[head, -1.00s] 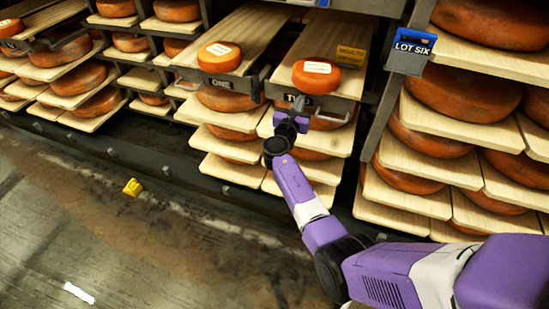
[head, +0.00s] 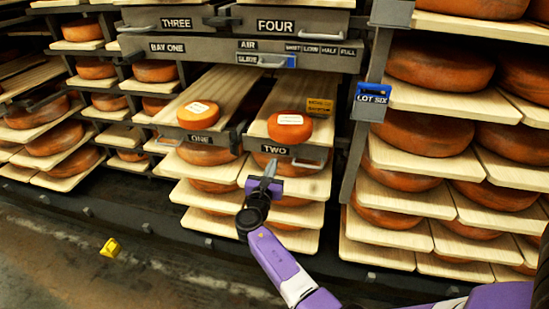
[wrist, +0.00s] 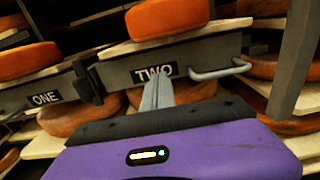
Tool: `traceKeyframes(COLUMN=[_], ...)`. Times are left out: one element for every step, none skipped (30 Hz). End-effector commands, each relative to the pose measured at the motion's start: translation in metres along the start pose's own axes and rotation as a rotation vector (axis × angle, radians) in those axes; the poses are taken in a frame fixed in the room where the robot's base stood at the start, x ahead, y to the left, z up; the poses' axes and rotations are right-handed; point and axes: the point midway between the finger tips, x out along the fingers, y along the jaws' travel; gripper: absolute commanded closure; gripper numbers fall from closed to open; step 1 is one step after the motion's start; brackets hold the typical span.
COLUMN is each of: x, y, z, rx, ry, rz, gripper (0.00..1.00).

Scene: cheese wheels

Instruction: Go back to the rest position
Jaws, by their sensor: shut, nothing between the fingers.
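My gripper (head: 267,172) is purple and dark grey, with its fingers together and nothing between them. In the head view its tips are just below the front of the drawer labelled TWO (head: 262,149), in front of the lower shelves. In the wrist view the closed fingers (wrist: 157,93) point at the TWO drawer front (wrist: 188,64) and overlap its label from below. I cannot tell whether they touch it. A small labelled cheese wheel (head: 290,127) sits at the front of drawer TWO.
Drawer ONE (head: 182,135), also pulled out, holds another small labelled cheese (head: 199,114). Drawers THREE (head: 176,24) and FOUR (head: 290,26) are above. Shelves of large cheeses (head: 433,131) stand right, by a blue LOT SIX tag (head: 371,101). A yellow object (head: 110,247) lies on the floor.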

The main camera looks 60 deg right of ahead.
Motion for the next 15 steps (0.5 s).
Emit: traceKeyframes(x=[-0.012,-0.017,-0.025,-0.03,-0.035,-0.041,-0.045,-0.048,-0.052,-0.055,-0.057,-0.059,-0.06,-0.061,-0.062], y=[0.001,0.001,0.002,0.001,0.002,0.001,0.001,0.001,0.001,0.001,0.001,0.001,0.001,0.001,0.001], z=[0.001,0.001,0.001,0.001,0.001,0.001,0.001,0.001,0.001,0.001,0.0,0.0,0.0,0.0,0.0], rx=[-0.002,-0.002,-0.002,-0.002,-0.001,-0.001,-0.001,-0.001,-0.001,-0.001,-0.001,-0.001,-0.001,-0.001,-0.001], ry=[0.0,0.0,0.0,0.0,0.0,0.001,0.0,0.0,0.0,0.0,0.0,0.0,0.0,0.0,0.0], rz=[0.005,0.006,0.006,0.005,0.006,0.004,0.004,0.005,0.004,0.004,0.004,0.004,0.003,0.003,0.002], gripper=[1.0,1.0,1.0,1.0,1.0,1.0,1.0,1.0,1.0,1.0,1.0,1.0,1.0,1.0,1.0])
